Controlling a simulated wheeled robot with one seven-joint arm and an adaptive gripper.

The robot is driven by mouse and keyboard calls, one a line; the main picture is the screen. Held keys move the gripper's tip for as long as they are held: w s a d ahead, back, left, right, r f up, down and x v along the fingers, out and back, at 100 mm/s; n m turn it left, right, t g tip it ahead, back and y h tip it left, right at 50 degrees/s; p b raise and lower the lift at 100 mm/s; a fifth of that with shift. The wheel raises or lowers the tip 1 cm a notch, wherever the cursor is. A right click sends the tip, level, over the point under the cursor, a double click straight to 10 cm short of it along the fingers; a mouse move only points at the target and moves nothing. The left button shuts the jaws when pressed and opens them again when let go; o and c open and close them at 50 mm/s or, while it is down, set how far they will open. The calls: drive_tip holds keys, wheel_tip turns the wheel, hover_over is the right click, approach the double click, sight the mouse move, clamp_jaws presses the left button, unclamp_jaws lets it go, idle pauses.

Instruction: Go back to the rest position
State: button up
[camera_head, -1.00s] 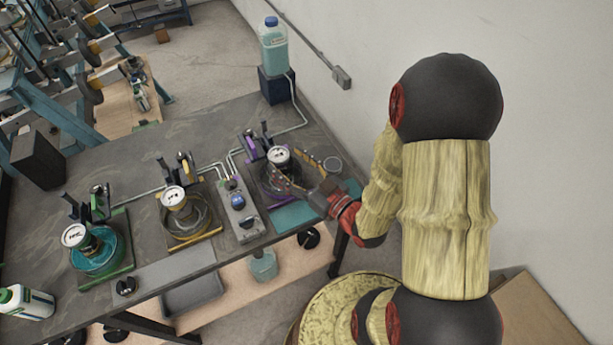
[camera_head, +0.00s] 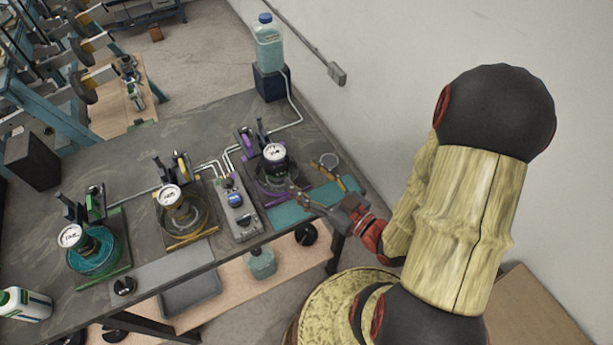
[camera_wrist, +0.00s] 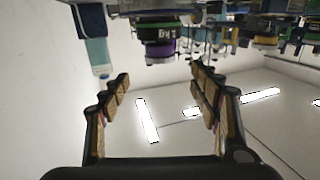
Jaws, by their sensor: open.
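My gripper (camera_head: 316,184) is open and empty, above the right end of the dark workbench (camera_head: 139,224). In the wrist view its two fingers (camera_wrist: 162,92) stand wide apart with nothing between them. The purple-marked gauge unit (camera_head: 274,153) is just left of the fingertips in the head view. The same unit appears beyond the fingers at the top of the wrist view (camera_wrist: 158,40), apart from them. My arm reaches in from the right.
The yellow-marked gauge unit (camera_head: 171,197), the green-marked one (camera_head: 72,237) and a grey control box (camera_head: 236,207) stand on the bench. A teal-liquid bottle (camera_head: 269,47) stands on a dark block at the back. A white wall (camera_head: 440,40) borders the right.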

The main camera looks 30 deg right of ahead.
idle(0.4)
drive_tip(key=w+d+f+n+g+h, duration=0.1)
drive_tip(key=w+d+g+h, duration=0.25)
drive_tip(key=w+d, duration=0.2)
drive_tip(key=w+d+r+m+g+h, duration=0.1)
drive_tip(key=d+r+m+g+h, duration=0.1)
drive_tip(key=d+r+g+h, duration=0.3)
drive_tip(key=s+a+r+m+g+y, duration=0.1)
drive_tip(key=s+a+r, duration=0.4)
drive_tip(key=s+a, duration=0.2)
drive_tip(key=s+a+r+m+g+y, duration=0.1)
drive_tip(key=s+a+r+g+y, duration=0.1)
drive_tip(key=s+a+r, duration=0.4)
drive_tip(key=s+a, duration=0.1)
drive_tip(key=s, duration=0.2)
drive_tip(key=shift+s+m, duration=0.25)
drive_tip(key=shift+m, duration=0.05)
idle(1.8)
